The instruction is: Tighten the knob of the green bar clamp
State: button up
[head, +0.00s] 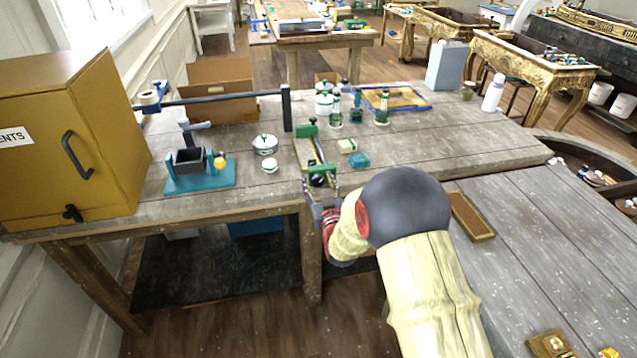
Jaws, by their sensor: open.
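The green bar clamp (308,132) lies on the wooden workbench, near its front edge. One green jaw shows at its far end, and a dark bar runs from it toward the front edge. A second green part (322,171) sits at the near end, close to my gripper. My gripper (319,190) is at the bench's front edge, its fingers open around or beside the near end of the clamp. I cannot tell whether they touch it. The knob is too small and too hidden by my gripper to make out.
A yellow cabinet (85,140) stands at the left end of the bench. A teal-based vise (199,180), white lidded pots (265,145), green bottles (382,112) and a small teal block (358,160) stand around the clamp. A second wooden table (540,230) is at the right.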

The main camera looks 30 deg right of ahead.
jog(key=shift+c, duration=0.8)
jog(key=c, duration=1)
jog(key=shift+f+m+b, duration=0.15)
jog(key=shift+m+b, duration=0.6)
jog(key=shift+m, duration=0.25)
jog(key=shift+c, duration=0.2)
jog(key=shift+m, duration=0.6)
jog(key=o, duration=1.2)
jog(key=shift+s, duration=0.1)
jog(key=v, duration=1.1)
jog(key=shift+s, duration=0.4)
